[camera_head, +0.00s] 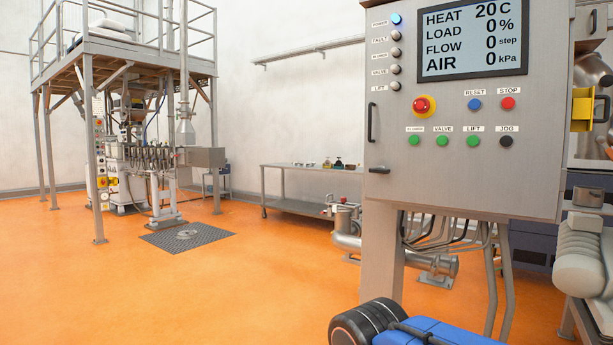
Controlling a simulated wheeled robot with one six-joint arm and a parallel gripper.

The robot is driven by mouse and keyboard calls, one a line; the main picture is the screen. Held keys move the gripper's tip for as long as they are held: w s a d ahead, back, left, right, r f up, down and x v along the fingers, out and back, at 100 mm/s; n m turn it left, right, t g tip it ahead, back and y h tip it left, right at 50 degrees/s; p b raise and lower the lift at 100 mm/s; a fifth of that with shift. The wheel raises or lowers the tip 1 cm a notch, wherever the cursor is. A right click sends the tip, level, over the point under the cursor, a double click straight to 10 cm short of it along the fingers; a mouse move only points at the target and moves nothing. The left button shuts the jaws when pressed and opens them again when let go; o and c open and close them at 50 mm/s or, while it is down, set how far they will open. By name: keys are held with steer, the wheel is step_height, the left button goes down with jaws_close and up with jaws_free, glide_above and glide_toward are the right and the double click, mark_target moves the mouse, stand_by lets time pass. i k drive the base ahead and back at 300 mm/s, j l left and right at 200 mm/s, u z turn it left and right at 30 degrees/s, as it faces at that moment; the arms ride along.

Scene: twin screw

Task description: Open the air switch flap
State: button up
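A grey control cabinet (540,145) stands on a post at the right. Its screen (473,38) reads HEAT 20 C, LOAD 0%, FLOW 0 step and AIR 0 kPa. The cabinet door looks shut, with a black handle (372,122) near its left edge. A part with a yellow frame (582,109) sits beside the cabinet's right edge. I cannot tell which part, if any, is the air switch flap. My gripper is not in view. A blue and black body at the bottom centre may be part of my arm.
A red emergency button (424,105) and several coloured buttons sit on the cabinet face. Pipes and cables (440,235) run below it. A grey bench (310,170) stands along the back wall. Machinery under a railed platform (130,45) is at the left. The orange floor (200,290) is clear at front left.

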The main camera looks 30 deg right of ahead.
mark_target(587, 111)
steer(key=k+l, duration=0.2)
steer(key=l, duration=0.15)
steer(key=k+l, duration=0.4)
steer(key=l, duration=0.25)
steer(key=k+l+z, duration=0.1)
steer(key=l+z, duration=0.15)
steer(key=z, duration=0.15)
steer(key=k+l+z, duration=0.1)
steer(key=l+z, duration=0.15)
steer(key=z, duration=0.2)
steer(key=l+z, duration=0.4)
steer(key=k+j, duration=0.05)
